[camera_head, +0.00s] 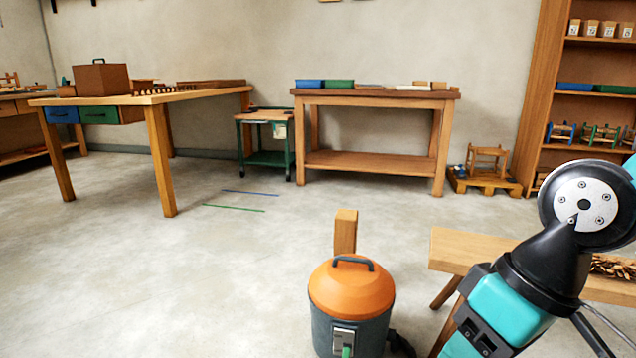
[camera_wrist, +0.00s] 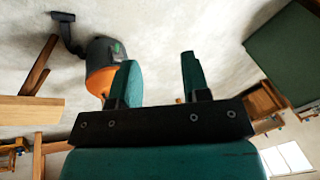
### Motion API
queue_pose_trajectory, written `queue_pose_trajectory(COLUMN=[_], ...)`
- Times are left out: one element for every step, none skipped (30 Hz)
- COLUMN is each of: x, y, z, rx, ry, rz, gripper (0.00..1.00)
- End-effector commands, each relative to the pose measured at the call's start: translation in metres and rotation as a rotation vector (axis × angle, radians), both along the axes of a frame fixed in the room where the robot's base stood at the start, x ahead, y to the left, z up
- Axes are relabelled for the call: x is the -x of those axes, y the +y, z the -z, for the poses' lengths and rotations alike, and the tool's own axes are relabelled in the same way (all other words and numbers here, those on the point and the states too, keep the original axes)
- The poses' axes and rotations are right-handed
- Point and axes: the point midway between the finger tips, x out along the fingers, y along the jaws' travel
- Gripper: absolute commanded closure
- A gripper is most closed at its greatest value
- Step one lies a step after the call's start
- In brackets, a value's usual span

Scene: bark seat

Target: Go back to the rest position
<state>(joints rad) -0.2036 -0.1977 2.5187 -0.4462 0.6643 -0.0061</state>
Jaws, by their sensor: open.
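My gripper (camera_wrist: 160,82) shows in the wrist view with its two green fingers apart and nothing between them. Its fingertips point toward the concrete floor. In the head view my arm rises at the right edge, in front of a wooden bench, and the gripper itself is out of that view. The orange-topped vacuum (camera_head: 351,290) stands on the floor left of my arm. It also shows beyond the left finger in the wrist view (camera_wrist: 99,81).
The wooden bench (camera_head: 460,247) at the lower right bears wood chips (camera_head: 612,266). A long table (camera_head: 160,98) with drawers stands at left, a workbench (camera_head: 378,95) and green cart (camera_head: 266,158) at the back, shelves (camera_head: 590,100) at right. The middle-left floor is clear except for two thin coloured lines.

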Motion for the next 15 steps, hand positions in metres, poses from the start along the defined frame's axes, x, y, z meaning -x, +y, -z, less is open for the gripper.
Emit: queue_pose_trajectory(x=[0.017,0.026,0.039,0.043,0.040,0.039,0.039,0.039,0.039,0.039,0.038,0.038,0.038,0.038,0.038], y=[0.005,0.007,0.009,0.009,0.008,0.008,0.008,0.008,0.008,0.008,0.008,0.008,0.008,0.008,0.008], z=[-0.013,-0.018,-0.024,-0.032,-0.042,-0.051,-0.058,-0.064,-0.074,-0.081,-0.089,-0.099,-0.108,-0.117,-0.130], rx=[-0.002,-0.003,-0.004,-0.002,-0.002,-0.001,-0.001,-0.001,-0.001,-0.002,-0.002,-0.002,-0.002,-0.002,-0.002], ry=[-0.009,-0.011,-0.013,-0.011,-0.008,-0.007,-0.006,-0.006,-0.006,-0.007,-0.007,-0.007,-0.007,-0.007,-0.007], rz=[-0.046,-0.072,-0.105,-0.116,-0.107,-0.106,-0.105,-0.105,-0.104,-0.103,-0.103,-0.103,-0.103,-0.103,-0.102], gripper=[0.57,0.57,0.57,0.57,0.57,0.57,0.57,0.57,0.57,0.57,0.57,0.57,0.57,0.57,0.57])
